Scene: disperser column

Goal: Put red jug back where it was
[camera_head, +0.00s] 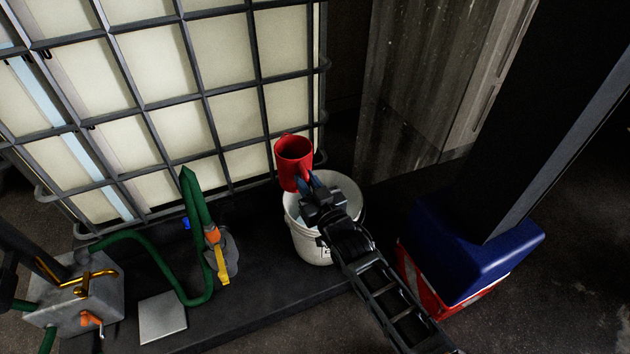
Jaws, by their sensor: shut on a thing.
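The red jug (293,160) is upright in the middle of the view, with its dark opening facing up. My gripper (309,183) is shut on the red jug at its near side. The fingers hide part of that side, so I cannot see the handle clearly. The jug is over the far rim of a white bucket (312,249), and its base looks apart from the bucket. My gripper and arm are above the bucket and cover part of its opening.
A caged white tank (178,80) stands behind. A green hose (150,240) with a yellow-handled valve (221,265) lies left, near a grey box (75,290). A pale square plate (162,317) lies on the dark platform.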

